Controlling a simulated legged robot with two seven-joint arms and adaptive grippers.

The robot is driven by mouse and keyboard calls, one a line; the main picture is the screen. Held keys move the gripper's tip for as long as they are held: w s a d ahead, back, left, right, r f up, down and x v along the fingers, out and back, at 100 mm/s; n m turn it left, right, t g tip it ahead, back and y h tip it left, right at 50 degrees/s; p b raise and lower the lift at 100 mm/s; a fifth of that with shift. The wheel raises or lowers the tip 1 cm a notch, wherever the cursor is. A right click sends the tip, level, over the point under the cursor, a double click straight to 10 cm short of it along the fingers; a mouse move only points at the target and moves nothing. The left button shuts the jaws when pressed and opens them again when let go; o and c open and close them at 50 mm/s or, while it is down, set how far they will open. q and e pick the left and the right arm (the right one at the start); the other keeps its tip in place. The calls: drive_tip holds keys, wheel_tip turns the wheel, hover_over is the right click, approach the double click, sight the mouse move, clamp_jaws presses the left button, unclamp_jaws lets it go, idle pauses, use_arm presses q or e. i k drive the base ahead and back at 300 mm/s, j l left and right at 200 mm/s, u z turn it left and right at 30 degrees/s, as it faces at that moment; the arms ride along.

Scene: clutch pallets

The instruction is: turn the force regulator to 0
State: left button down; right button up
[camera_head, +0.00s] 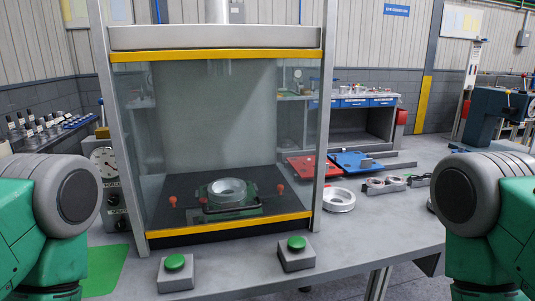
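A grey control box with a round white dial gauge (104,160) stands at the left side of the glass-fronted press (215,130). Lettering that seems to read "FORCE" sits below the dial. A small dark round knob (112,197) is under the lettering; it looks like the force regulator, and its setting is too small to read. My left arm's green and grey links partly cover the box's left side. Neither gripper is in view; only upper parts of my arms show at the left and right edges.
Two green push buttons (174,262) (297,243) stand on the grey table (225,270) in front of the press. A metal ring part sits in a fixture (228,192) inside. A loose ring (339,200), red plate (312,166) and blue plate (358,162) lie to the right.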

sight(113, 200)
drive_tip(key=u, duration=1)
drive_tip(key=z, duration=0.1)
drive_tip(key=i+j, duration=0.05)
